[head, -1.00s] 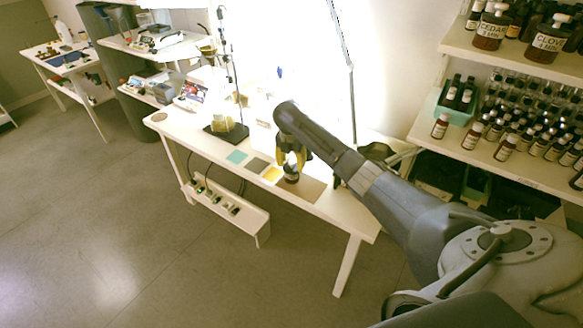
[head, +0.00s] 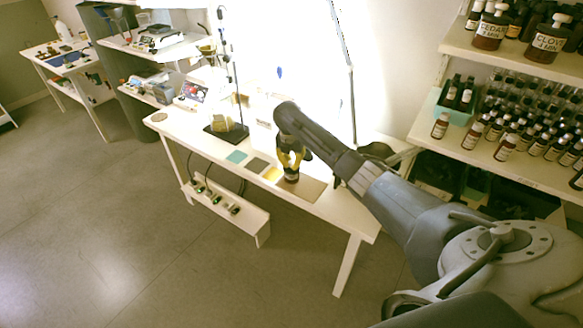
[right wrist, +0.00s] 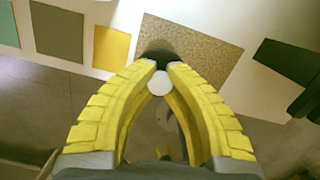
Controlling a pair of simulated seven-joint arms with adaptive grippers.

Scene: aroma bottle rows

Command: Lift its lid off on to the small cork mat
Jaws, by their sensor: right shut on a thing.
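My right gripper (head: 291,172) has yellow fingers and points down over the white table. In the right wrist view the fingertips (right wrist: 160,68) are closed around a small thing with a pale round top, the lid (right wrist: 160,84). A dark bottle (head: 291,178) is below the fingers in the head view, over a brown speckled cork-like rectangle (head: 312,187). I cannot tell whether lid and bottle are apart. A small round brownish mat (head: 159,117), apparently the small cork mat, lies bare at the table's far left end. My left gripper is out of view.
Yellow (head: 272,174), grey (head: 257,165) and teal (head: 236,157) squares lie left of the cork rectangle. A stand with a dark base (head: 226,133) is behind them. Shelves of bottles (head: 503,147) are at right. A dark thing (right wrist: 290,65) is right of the gripper.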

